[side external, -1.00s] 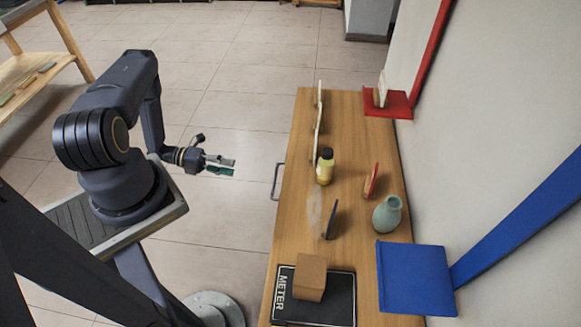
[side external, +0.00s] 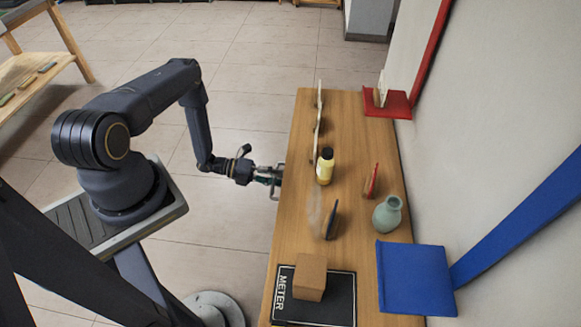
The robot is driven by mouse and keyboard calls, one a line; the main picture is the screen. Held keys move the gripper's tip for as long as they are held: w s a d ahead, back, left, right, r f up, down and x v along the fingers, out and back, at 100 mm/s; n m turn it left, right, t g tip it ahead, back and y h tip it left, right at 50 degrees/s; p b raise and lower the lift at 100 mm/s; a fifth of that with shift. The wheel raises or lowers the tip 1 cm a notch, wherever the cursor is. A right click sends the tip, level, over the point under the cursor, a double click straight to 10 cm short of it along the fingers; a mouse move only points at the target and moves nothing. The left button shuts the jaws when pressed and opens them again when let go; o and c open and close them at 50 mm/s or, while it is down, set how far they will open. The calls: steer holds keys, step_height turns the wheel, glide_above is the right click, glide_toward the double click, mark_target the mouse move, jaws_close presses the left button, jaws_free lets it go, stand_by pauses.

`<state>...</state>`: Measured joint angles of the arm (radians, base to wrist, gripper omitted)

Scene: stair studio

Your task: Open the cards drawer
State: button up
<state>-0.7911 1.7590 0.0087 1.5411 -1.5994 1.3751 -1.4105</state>
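The wooden cabinet (side external: 285,225) stands right of my arm, and its drawer front faces my arm, mostly hidden from this high angle. A grey bar handle (side external: 274,192) sticks out from that front edge. My gripper (side external: 272,178) is at the handle, with its fingers overlapping it in the picture. I cannot tell whether the fingers are open or closed around the handle. No gap shows at the drawer front, and no label reading cards is visible.
On the cabinet top stand a yellow bottle (side external: 325,167), a green vase (side external: 387,213), a brown box (side external: 310,278) on a black METER board (side external: 340,300), and several thin upright pieces. Red (side external: 388,104) and blue (side external: 415,278) shelves are on the right.

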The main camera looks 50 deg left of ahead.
steer(key=shift+c, duration=0.4)
jaws_close()
